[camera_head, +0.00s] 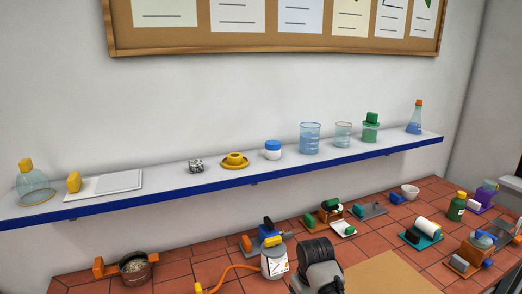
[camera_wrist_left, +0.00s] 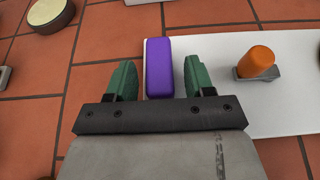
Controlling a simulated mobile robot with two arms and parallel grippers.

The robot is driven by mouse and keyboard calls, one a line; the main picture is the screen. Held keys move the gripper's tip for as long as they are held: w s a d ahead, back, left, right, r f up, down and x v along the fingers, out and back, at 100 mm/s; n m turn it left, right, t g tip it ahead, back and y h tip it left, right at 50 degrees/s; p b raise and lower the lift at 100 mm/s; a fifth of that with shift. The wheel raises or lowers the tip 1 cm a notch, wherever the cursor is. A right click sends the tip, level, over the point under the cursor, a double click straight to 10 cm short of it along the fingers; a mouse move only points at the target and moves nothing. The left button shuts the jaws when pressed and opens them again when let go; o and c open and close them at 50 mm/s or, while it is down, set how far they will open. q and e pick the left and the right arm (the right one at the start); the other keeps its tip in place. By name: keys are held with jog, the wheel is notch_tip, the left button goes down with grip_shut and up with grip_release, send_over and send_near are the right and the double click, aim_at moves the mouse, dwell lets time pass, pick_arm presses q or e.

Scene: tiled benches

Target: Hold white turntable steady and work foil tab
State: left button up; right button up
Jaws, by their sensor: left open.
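In the left wrist view my left gripper (camera_wrist_left: 161,80) is open, with green fingertips apart. A purple block (camera_wrist_left: 158,67) shows between the fingertips, with a gap to each side. I cannot tell whether the fingertips are down at its height. The block is at the left end of a white slab (camera_wrist_left: 215,58). An orange cylinder (camera_wrist_left: 256,62) sits on a small grey piece (camera_wrist_left: 243,73) on that slab. I cannot make out a turntable or a foil tab for certain. Neither gripper can be made out in the head view.
A round cream-topped thing (camera_wrist_left: 50,12) lies on the tiles at upper left. In the head view, the tiled bench (camera_head: 215,254) holds a pot (camera_head: 135,268), a labelled jar (camera_head: 274,264) and several small devices. A blue-edged shelf (camera_head: 160,196) with glassware runs above it.

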pick_arm(q)
jog(key=shift+r, duration=3.25)
jog(key=o, duration=0.6)
jog(key=shift+c, duration=0.2)
